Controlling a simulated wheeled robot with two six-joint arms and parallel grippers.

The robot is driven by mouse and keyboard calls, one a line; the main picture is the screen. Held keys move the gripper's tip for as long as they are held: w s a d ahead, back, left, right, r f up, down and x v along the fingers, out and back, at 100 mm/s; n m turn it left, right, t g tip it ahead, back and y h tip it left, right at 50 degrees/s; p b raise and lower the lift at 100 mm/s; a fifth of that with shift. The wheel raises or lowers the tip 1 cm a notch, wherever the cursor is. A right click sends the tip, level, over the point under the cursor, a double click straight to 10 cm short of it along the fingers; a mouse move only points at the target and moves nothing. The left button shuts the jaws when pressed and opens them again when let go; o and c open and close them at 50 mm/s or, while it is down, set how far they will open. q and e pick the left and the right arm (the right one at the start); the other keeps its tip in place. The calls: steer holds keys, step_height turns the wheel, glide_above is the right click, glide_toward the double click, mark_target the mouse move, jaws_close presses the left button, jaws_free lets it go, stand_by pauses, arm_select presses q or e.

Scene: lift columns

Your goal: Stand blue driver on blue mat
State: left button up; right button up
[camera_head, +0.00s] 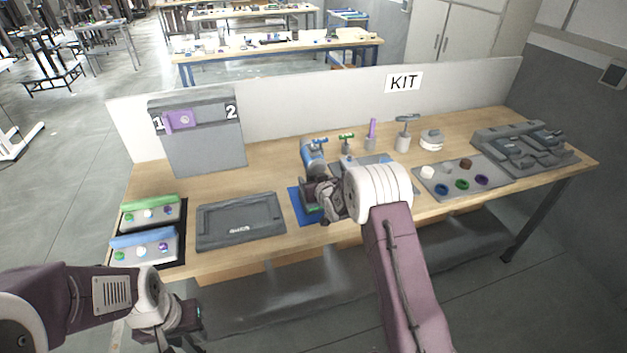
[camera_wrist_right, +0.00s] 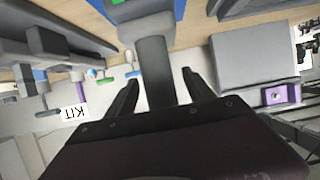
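The blue mat (camera_head: 294,203) lies at the table's front middle, partly hidden by my right gripper (camera_head: 322,192). The blue driver (camera_head: 313,155) shows just behind that gripper, its lower part hidden. In the right wrist view, which is upside down, a shaded grey-looking cylinder (camera_wrist_right: 152,70) passes between the fingers of my right gripper (camera_wrist_right: 160,77). It seems to be the driver. The fingers stand apart, with a gap beside the cylinder. A blue patch (camera_wrist_right: 112,3) of mat borders its wide end. My left gripper (camera_head: 184,325) hangs low before the table; its fingers are unclear.
A dark tray (camera_head: 240,222) lies left of the mat. Behind are a green T-handle (camera_head: 347,137), a purple rod (camera_head: 372,128) and a grey T-handle (camera_head: 407,118). A grey plate with coloured rings (camera_head: 431,189) is at right. A grey panel (camera_head: 205,150) stands at back left.

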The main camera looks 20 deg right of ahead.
steer(key=shift+s+f, duration=0.1)
steer(key=shift+f, duration=0.15)
steer(key=b+v, duration=0.1)
steer(key=v, duration=0.8)
steer(key=shift+r+b, duration=0.2)
steer(key=shift+b, duration=0.1)
